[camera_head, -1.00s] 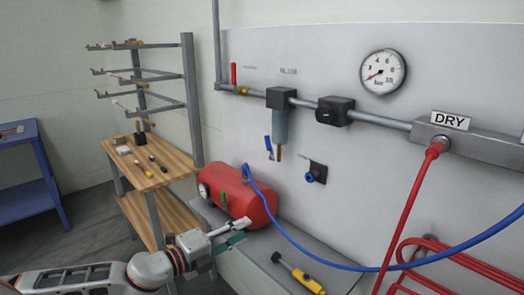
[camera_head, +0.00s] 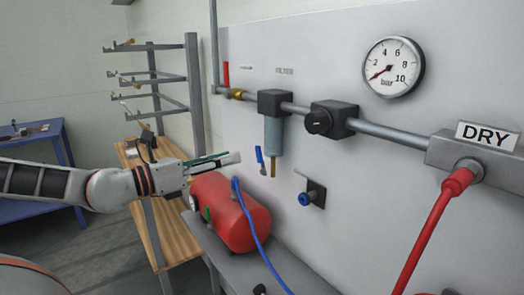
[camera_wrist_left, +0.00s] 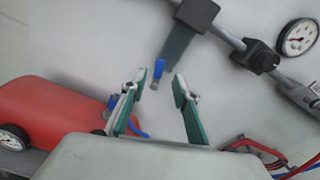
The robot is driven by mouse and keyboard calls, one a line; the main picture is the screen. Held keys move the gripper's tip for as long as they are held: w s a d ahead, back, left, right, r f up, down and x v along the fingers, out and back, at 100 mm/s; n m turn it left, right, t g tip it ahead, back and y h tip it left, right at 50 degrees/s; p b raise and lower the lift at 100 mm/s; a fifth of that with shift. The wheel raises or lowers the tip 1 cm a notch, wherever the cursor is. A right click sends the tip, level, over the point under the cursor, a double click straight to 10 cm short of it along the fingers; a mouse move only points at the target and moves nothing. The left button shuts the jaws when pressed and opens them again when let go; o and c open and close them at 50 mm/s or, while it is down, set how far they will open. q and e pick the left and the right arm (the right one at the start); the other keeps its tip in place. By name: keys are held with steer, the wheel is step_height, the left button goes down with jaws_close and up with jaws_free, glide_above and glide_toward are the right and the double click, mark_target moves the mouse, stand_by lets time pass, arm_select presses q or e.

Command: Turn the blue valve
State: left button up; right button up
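A small blue valve lever (camera_head: 260,158) hangs beside the grey filter bowl (camera_head: 273,137) on the wall pipe. The blue lever also shows in the left wrist view (camera_wrist_left: 159,66), ahead of the fingertips and between their lines. My left gripper (camera_head: 228,159) is to the left of the lever, above the red tank (camera_head: 240,215), and apart from the lever. In the left wrist view the gripper (camera_wrist_left: 160,86) is open, with nothing between its fingers. A blue round fitting (camera_head: 305,199) sits on a wall bracket, lower and to the right. My right gripper is not in view.
A blue hose (camera_head: 252,220) runs from the tank. A black regulator (camera_head: 330,119), gauge (camera_head: 393,67) and red hose (camera_head: 428,225) are to the right.

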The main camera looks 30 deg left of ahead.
mark_target(256, 150)
arm_select(q)
steer(key=x, duration=0.4)
steer(key=shift+w+d+f, duration=0.1)
steer(key=shift+w, duration=0.15)
steer(key=shift+w+d+f, duration=0.15)
steer(key=shift+w, duration=0.3)
steer(key=shift+b+x, duration=0.85)
steer(key=shift+b, duration=0.15)
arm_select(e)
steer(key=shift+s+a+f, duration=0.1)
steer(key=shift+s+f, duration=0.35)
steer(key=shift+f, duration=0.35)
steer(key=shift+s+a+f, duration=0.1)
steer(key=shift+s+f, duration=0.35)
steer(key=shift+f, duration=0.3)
arm_select(q)
steer(key=shift+r, duration=0.2)
jaws_close()
